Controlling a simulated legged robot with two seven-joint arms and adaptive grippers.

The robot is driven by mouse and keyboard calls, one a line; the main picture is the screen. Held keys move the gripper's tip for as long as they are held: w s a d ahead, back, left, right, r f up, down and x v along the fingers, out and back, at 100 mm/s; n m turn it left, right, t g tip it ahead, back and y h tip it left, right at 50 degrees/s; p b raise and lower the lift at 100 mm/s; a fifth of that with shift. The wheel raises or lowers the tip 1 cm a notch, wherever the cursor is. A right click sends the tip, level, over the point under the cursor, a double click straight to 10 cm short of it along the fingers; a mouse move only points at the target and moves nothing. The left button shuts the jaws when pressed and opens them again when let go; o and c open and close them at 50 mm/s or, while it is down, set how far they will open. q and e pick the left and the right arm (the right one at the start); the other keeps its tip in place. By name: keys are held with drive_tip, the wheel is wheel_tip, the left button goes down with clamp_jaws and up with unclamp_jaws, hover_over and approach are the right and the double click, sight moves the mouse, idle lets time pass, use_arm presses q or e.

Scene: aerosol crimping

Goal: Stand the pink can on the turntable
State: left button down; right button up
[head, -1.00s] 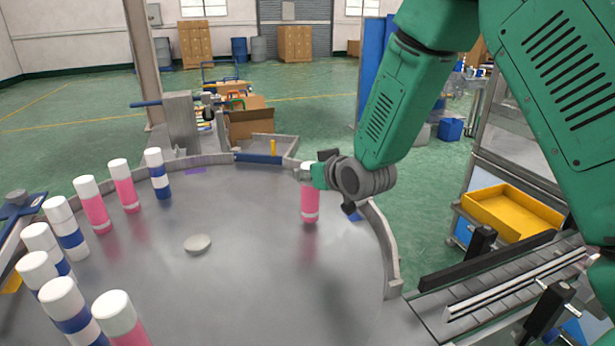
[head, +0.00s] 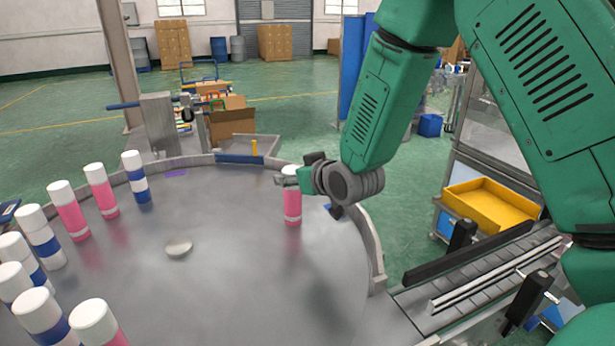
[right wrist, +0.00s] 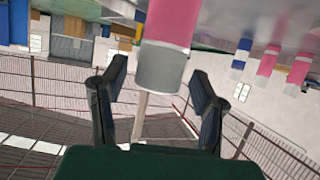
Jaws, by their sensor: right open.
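The pink can (head: 292,210), with a white cap and a white band low down, stands upright on the grey round turntable (head: 230,295), near its far right edge. My right gripper (head: 286,178) is at the height of the can's cap and hides part of its upper end. In the right wrist view, which is upside down, the pink can (right wrist: 172,24) hangs into the picture with its cap between the two spread fingers of my right gripper (right wrist: 159,74). I see no finger clearly pressing on it. My left gripper is not in view.
Several pink and blue-banded cans (head: 70,212) line the turntable's left side. A pale disc (head: 179,247) lies near its middle. A raised metal guard (head: 372,245) borders the right edge, with a conveyor (head: 480,280) beyond. A yellow bin (head: 490,208) stands at right.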

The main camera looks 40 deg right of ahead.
drive_tip(key=v, duration=1)
